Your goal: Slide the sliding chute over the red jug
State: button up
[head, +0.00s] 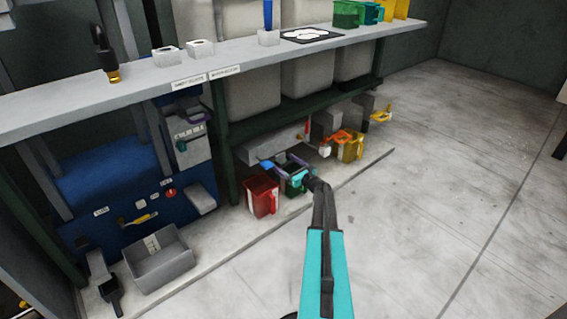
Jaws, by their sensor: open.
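The red jug (260,198) stands upright on the pale floor slab under the bench, its handle on the right side. What looks like the sliding chute, a grey trough (272,146), runs level under the bench behind and above the jug. A small blue part (267,165) shows near its front. My arm reaches in from the lower right. My gripper (298,178) is open beside the green jug (295,188), right of the red jug. Its fingertips are small and partly lost against the green jug and purple parts behind, so contact cannot be told.
A yellow jug (353,147) and an orange part (341,136) stand to the right. A grey bin (160,262) sits at the lower left. The bench top (225,72) overhangs the area, and a dark green post (222,135) stands left of the trough. The right floor is clear.

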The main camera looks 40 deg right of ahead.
jog(key=shift+w+d, duration=0.1)
jog(key=shift+w, duration=1.25)
jog(key=c, duration=1.5)
jog(key=a, duration=1.1)
jog(key=shift+w+a, duration=0.3)
jog(key=shift+w, duration=0.1)
jog(key=shift+a, duration=0.1)
jog(key=o, duration=1.3)
jog(key=shift+o, duration=1)
